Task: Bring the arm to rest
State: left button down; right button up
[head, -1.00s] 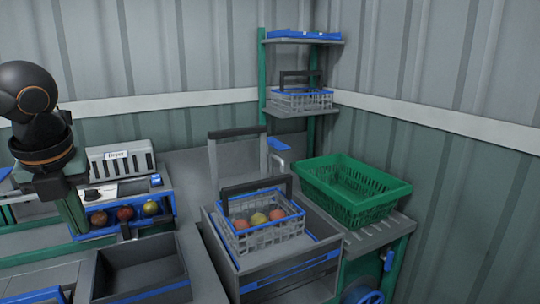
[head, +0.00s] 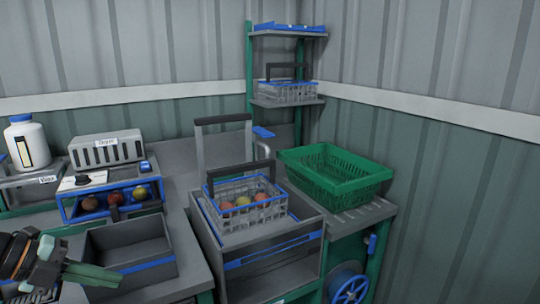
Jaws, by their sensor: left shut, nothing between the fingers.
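My left gripper (head: 95,274) is low at the left edge of the head view, its green fingers pointing right. It is shut and empty, in front of the open grey bin (head: 130,238). Most of my left arm is cut off by the picture's edge. My right gripper is not in view.
A grey basket (head: 280,208) with several tomatoes stands on a grey box at centre. A green crate (head: 335,192) sits right of it. A dryer (head: 106,152), a white bottle (head: 27,145) and a blue-framed tomato tray (head: 68,210) are behind the bin. A shelf (head: 288,33) stands at the back.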

pick_arm(q)
jog(key=s+d+f+n+t+y+b, duration=0.15)
jog(key=f+n+t, duration=0.25)
jog(key=f+n, duration=0.65)
jog(key=s+a+f+n+t+y+b, duration=0.15)
jog(key=s+f+n+t+b, duration=0.35)
jog(key=f, duration=1)
jog(key=s+d+f+n+g+y, duration=0.1)
jog(key=s+d+f+n+g, duration=0.3)
jog(key=d+f, duration=0.4)
jog(key=s+d+f+n+g+y, duration=0.1)
jog(key=s+d+f+n+g, duration=0.1)
jog(key=s+d+f+n, duration=0.55)
notch_tip(320, 180, up, 15)
jog(key=a+m+y+p, duration=0.1)
jog(key=m+p, duration=0.1)
jog(key=p, duration=1.6)
jog(key=shift+w+t, duration=0.3)
jog(key=shift+w, duration=0.15)
jog(key=shift+a+f, duration=0.1)
